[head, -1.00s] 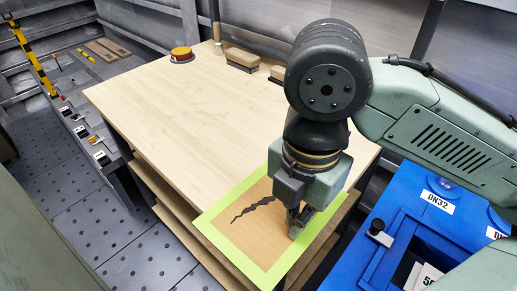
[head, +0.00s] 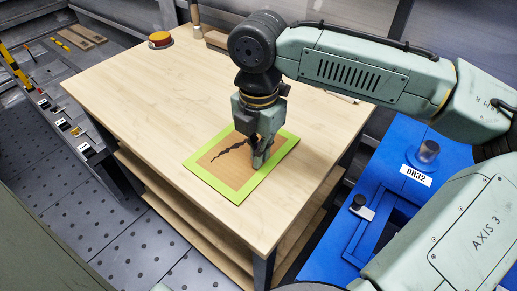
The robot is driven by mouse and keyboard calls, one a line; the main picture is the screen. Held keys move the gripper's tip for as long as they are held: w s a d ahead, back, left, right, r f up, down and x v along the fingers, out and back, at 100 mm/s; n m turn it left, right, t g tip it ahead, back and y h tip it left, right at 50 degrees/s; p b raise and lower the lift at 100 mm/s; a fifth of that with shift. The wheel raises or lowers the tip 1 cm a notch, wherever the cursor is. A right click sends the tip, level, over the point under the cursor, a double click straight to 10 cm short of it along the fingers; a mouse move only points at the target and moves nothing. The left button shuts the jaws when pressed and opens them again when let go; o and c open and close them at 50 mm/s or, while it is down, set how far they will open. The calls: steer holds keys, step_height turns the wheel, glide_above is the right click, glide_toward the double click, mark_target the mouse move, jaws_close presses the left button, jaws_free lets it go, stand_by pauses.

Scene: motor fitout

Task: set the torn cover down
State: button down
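The torn cover (head: 241,174) is a flat brown panel with a bright green border and a jagged dark tear across its middle. It is level, over the front right part of the wooden table (head: 150,110). It looks very close to the tabletop, but I cannot tell for sure whether it touches. My gripper (head: 262,158) points down at the cover's right part, with its fingers closed there on the cover. The fingertips and the exact grip are partly hidden by the gripper body.
A blue case (head: 410,160) labelled DN32 is right of the table. A low grey rack (head: 75,125) is at the left. The table's left and middle are clear.

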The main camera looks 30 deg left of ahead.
steer(key=shift+f, duration=0.2)
steer(key=c, duration=1.8)
jaws_free()
steer(key=shift+r, duration=0.15)
step_height(320, 180, up, 12)
